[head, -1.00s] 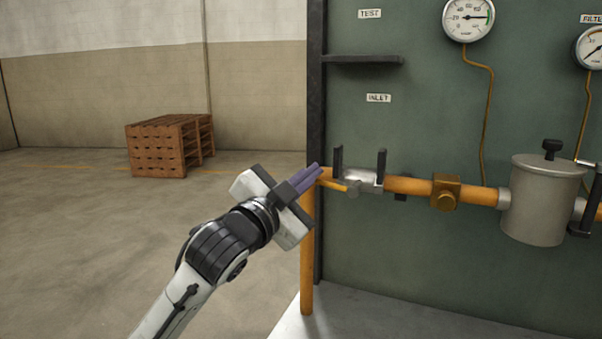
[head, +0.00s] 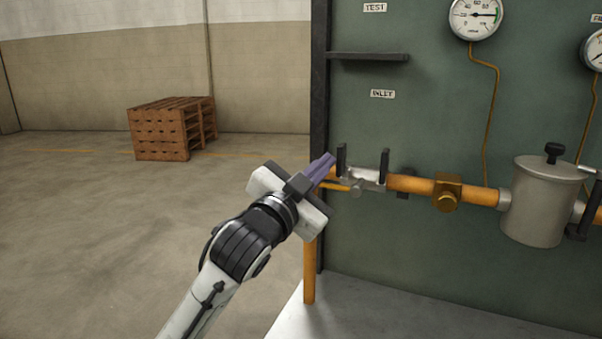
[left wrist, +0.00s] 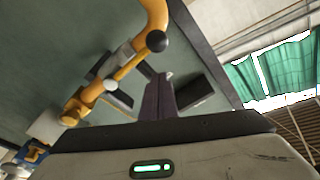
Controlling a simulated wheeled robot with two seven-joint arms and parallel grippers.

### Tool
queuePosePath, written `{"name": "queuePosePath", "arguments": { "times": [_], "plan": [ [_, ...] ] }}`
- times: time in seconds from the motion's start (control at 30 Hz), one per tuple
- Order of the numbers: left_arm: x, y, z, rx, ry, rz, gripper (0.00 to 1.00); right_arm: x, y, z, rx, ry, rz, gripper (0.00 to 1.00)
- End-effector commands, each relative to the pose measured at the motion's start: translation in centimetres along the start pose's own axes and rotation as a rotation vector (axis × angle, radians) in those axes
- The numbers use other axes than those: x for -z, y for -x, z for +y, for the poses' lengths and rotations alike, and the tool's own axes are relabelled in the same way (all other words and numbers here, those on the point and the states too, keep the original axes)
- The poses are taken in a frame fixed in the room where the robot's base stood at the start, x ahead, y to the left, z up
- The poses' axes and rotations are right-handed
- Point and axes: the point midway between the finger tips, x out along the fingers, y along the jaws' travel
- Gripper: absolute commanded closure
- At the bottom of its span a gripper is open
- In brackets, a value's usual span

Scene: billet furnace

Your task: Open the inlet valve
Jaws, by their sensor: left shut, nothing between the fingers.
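The inlet valve (head: 368,175) is a silver body on the orange pipe, below the INLET label, between two upright black plates. Its yellow lever (head: 338,187) runs left from a silver pivot, roughly along the pipe; its far end is hidden by my gripper in the head view. In the left wrist view the fingers (left wrist: 158,95) are beside the lever; contact is unclear. My right gripper is not in view.
A green panel (head: 430,250) stands behind the pipe, with a black post (head: 319,110) at its left edge. A dark shelf (head: 368,57) juts out above. A brass fitting (head: 447,191) and grey canister (head: 535,205) are to the right. Open floor lies left, with pallets (head: 165,130) far back.

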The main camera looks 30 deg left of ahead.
Motion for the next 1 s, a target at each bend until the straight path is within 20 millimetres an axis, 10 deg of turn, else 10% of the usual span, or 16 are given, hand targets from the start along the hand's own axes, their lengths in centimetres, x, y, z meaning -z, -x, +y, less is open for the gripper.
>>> {"name": "queuePosePath", "arguments": {
  "times": [0.33, 1.0],
  "plan": [
    [0.4, 7.9, 0.0, -0.002, 0.0, -0.003, 1.0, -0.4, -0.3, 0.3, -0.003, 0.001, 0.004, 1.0],
    [0.2, 9.9, 0.2, -0.004, 0.002, -0.005, 1.0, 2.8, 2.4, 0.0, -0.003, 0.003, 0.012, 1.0]
  ]
}}
